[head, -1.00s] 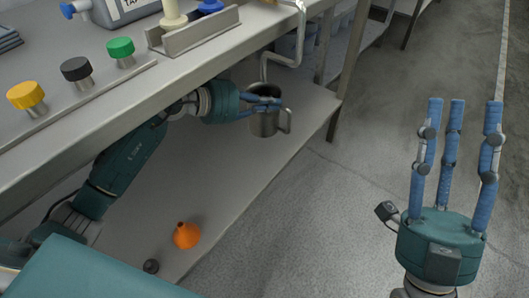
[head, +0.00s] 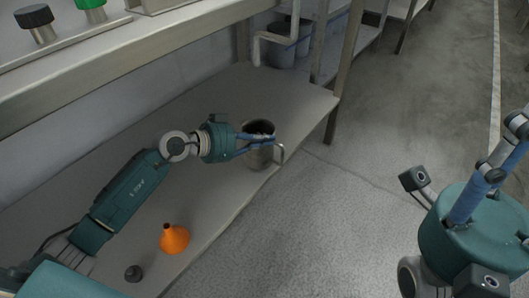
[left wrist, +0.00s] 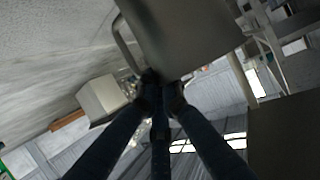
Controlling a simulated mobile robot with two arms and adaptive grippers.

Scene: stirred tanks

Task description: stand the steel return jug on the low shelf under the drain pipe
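The steel return jug (head: 260,157) is upright at the low shelf's (head: 215,185) front edge in the head view, its handle to the right. Whether its base touches the shelf is unclear. My left gripper (head: 258,139) has its blue fingers closed at the jug's upper part. In the left wrist view, the dark fingers (left wrist: 160,95) meet at the jug (left wrist: 185,35), which fills the top. The drain pipe (head: 256,51) hangs from the bench farther back, its open end apart from the jug. My right gripper (head: 490,170) is empty with fingers spread, partly cut off at right.
Grey buckets (head: 282,45) stand behind the pipe. A bench leg (head: 342,75) rises at the shelf's right corner. The shelf's middle and the floor at right are clear.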

